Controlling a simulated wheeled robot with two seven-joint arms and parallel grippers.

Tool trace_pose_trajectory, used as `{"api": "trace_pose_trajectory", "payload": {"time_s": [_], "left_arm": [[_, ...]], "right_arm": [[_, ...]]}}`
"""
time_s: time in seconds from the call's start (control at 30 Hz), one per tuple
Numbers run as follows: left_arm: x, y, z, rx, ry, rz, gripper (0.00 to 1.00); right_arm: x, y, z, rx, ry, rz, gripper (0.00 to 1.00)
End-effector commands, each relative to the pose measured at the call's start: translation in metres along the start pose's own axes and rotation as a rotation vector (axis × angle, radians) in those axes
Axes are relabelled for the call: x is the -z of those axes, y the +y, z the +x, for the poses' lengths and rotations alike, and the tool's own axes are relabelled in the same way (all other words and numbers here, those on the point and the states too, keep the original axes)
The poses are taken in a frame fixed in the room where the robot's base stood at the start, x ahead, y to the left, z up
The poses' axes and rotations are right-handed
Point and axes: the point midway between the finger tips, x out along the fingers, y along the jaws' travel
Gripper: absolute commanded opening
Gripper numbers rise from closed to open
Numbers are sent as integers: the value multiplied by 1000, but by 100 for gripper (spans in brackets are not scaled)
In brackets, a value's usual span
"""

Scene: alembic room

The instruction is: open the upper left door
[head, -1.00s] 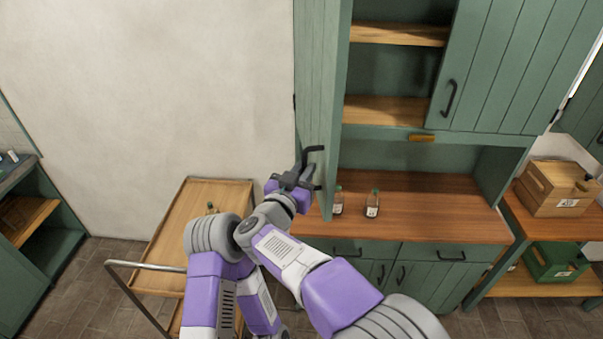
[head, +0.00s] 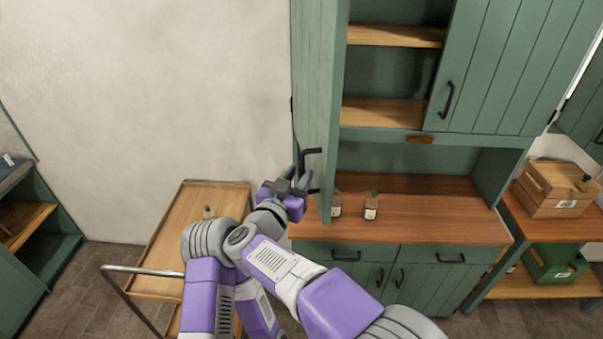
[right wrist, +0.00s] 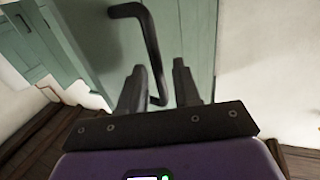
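The upper left door (head: 313,70) of the green cabinet stands swung wide open to the left, showing the shelves behind it. Its black bar handle (head: 314,153) also shows in the right wrist view (right wrist: 146,25). My right gripper (head: 296,182) is at the lower end of this handle. In the right wrist view the two fingers (right wrist: 157,78) are apart, with the lower part of the handle showing between them; I cannot tell whether they touch it. My left gripper is not in view.
The upper right door (head: 490,70) is shut. Two small bottles (head: 371,207) stand on the wooden counter (head: 430,210) near the open door's lower edge. A wooden cart (head: 180,235) stands at the left, below my arms. Wooden and green crates (head: 550,190) are at the right.

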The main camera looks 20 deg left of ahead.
Motion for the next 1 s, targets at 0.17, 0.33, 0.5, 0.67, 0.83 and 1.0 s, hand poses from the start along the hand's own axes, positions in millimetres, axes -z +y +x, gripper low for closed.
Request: {"api": "trace_pose_trajectory", "payload": {"time_s": [0.17, 0.33, 0.5, 0.67, 0.83, 1.0], "left_arm": [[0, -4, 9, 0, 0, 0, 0], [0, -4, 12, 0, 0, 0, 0], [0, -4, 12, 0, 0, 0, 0], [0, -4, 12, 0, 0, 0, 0], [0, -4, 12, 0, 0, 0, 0], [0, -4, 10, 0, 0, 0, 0]], "right_arm": [[-2, -1, -31, 2, 0, 0, 33], [-1, 0, -47, 0, 0, -1, 33], [0, 0, -50, -2, 0, -1, 33], [0, 0, -50, -1, 0, -1, 33], [-1, 0, -49, 1, 0, 0, 33], [-12, -6, -38, 114, -19, 28, 33]]}}
